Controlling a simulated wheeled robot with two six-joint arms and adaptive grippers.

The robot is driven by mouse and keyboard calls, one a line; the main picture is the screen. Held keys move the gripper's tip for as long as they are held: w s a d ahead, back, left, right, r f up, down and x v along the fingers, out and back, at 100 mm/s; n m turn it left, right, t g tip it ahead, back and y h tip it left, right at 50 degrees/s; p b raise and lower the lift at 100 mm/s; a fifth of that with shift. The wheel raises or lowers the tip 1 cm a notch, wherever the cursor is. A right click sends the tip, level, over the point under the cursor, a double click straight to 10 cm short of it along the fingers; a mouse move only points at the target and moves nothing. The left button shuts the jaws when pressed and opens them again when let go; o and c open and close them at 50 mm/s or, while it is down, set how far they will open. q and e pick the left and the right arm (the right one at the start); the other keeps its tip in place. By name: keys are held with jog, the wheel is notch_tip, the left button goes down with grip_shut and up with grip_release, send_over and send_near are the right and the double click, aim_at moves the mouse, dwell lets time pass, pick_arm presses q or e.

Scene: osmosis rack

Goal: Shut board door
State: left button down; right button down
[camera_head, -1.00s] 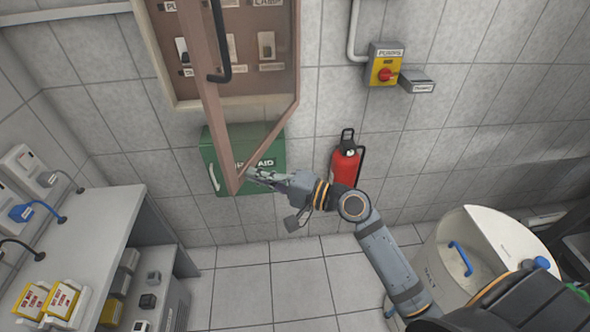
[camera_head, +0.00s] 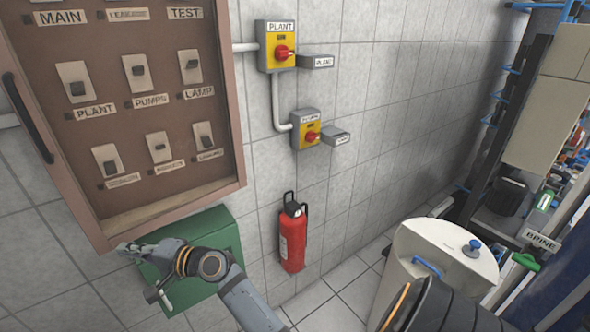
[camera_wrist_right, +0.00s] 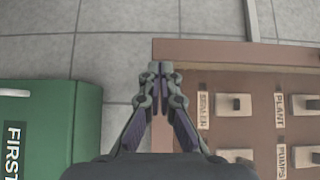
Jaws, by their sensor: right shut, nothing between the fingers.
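The board door (camera_head: 170,207), a brownish-pink frame, lies over the switch board on the wall at the left of the head view. It looks flush or nearly flush; I cannot tell whether a small gap is left. Switches and labels show inside the frame. My right gripper (camera_head: 124,248) is shut and empty at the door's lower left corner; I cannot tell whether it touches. Its fingers (camera_wrist_right: 154,72) overlap the frame's edge in the wrist view. My left gripper is out of view.
A green first-aid box (camera_head: 205,235) hangs just below the board, behind my right arm. A red extinguisher (camera_head: 293,238) and yellow plant (camera_head: 277,45) and pumps (camera_head: 306,130) switches are on the wall to the right. A white brine tank (camera_head: 425,250) stands at right.

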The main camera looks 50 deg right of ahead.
aim_at(129, 236)
jog(key=shift+m+t+h, duration=0.5)
jog(key=shift+m+h, duration=0.1)
jog(key=shift+h, duration=0.2)
jog(key=w, duration=0.5)
jog(key=shift+w+r, duration=0.1)
jog(key=shift+w, duration=0.4)
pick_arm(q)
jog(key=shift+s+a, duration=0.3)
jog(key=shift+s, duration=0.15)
pick_arm(e)
jog(key=shift+d+r+h, duration=0.15)
jog(key=shift+r+h, duration=0.1)
jog(key=shift+h, duration=0.05)
jog(key=shift+r, duration=0.15)
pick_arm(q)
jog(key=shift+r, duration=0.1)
